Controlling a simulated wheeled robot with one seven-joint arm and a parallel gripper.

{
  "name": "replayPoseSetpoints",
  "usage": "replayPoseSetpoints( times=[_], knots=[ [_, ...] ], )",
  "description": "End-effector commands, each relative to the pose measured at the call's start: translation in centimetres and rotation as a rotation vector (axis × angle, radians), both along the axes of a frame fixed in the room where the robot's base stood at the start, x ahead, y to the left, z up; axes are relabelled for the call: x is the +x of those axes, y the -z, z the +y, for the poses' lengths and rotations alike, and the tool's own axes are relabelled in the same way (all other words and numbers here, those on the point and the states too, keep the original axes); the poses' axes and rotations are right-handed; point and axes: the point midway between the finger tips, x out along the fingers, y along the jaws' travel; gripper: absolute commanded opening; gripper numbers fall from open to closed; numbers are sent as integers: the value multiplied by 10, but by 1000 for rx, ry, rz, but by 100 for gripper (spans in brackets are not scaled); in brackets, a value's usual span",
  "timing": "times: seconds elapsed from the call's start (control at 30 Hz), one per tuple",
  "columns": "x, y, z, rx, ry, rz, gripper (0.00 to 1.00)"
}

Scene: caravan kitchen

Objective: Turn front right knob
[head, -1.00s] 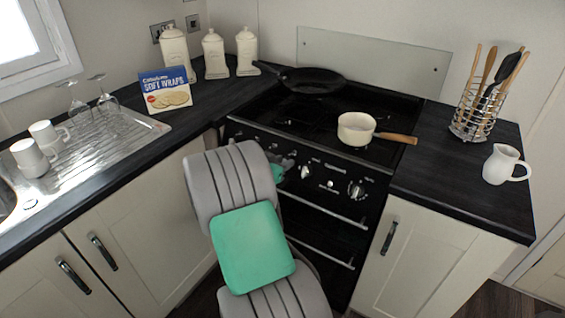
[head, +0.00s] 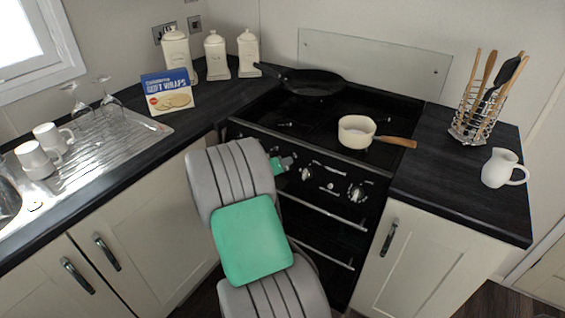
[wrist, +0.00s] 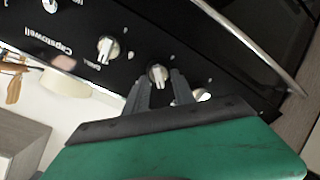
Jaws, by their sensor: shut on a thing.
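The black cooker's front panel (head: 328,187) carries a row of silver-white knobs. My gripper (wrist: 157,82) is shut on a knob (wrist: 158,73), with one grey finger on each side of it. In the head view my gripper (head: 292,161) is at the panel, left of the other visible knobs, and my own arm hides part of the row. One free knob (head: 305,173) is just right of my gripper; it also shows in the wrist view (wrist: 107,48). Another knob (head: 356,191) is further right. I cannot read which burner the held knob serves.
A cream saucepan (head: 357,131) with a wooden handle and a black frying pan (head: 312,82) stand on the hob. Oven handle bars (head: 325,212) run below the knobs. A utensil rack (head: 473,125) and white jug (head: 502,167) stand on the right counter.

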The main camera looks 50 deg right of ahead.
Motion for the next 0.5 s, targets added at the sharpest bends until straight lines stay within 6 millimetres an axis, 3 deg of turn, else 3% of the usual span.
replayPoseSetpoints(
  times=[0.5],
  knots=[
    [2, 0, 1, -40, -203, 434, 0]
  ],
)
